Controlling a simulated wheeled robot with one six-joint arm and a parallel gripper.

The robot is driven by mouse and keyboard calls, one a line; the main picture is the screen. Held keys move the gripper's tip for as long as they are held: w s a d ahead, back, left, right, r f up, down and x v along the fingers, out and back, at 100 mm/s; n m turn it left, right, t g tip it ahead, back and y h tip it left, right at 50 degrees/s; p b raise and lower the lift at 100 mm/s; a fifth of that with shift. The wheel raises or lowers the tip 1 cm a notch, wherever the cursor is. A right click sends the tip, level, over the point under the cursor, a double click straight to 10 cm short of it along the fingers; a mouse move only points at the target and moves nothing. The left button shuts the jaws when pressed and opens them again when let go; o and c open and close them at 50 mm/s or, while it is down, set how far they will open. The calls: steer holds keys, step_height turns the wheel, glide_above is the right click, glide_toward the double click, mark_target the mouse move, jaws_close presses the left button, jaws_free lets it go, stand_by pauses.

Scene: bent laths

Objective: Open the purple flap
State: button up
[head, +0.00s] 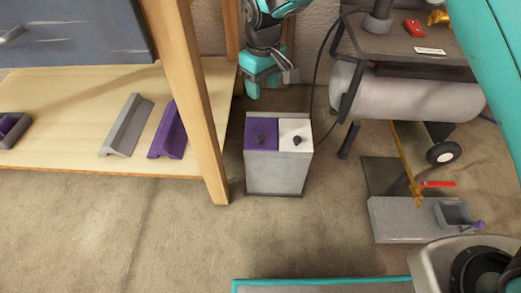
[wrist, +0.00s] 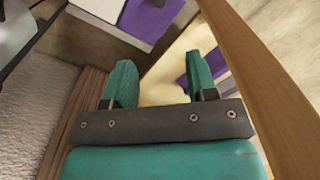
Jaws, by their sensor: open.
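The purple flap (head: 262,132) lies flat on the left half of the top of a grey box (head: 277,173). It carries a small dark knob (head: 261,139). In the wrist view the purple flap (wrist: 152,18) is partly cut off at the top edge. My gripper (head: 268,84) is behind and above the box, apart from the flap. In the wrist view my gripper (wrist: 160,68) has its two teal fingers spread, with nothing between them.
A white flap (head: 296,132) with a dark knob is beside the purple one. A wooden post (head: 200,110) stands close on the left, by a shelf with a grey lath (head: 127,124) and a purple lath (head: 168,132). A compressor tank (head: 410,105) stands right. Floor in front is clear.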

mark_target(261, 137)
steer(key=f+b, duration=0.2)
steer(key=f, duration=0.4)
steer(key=f+b, duration=0.3)
steer(key=f, duration=0.3)
steer(key=f+b, duration=0.3)
steer(key=f, duration=0.4)
steer(key=shift+w+a, duration=0.15)
steer(key=shift+a, duration=0.1)
steer(key=shift+r, duration=0.1)
jaws_close()
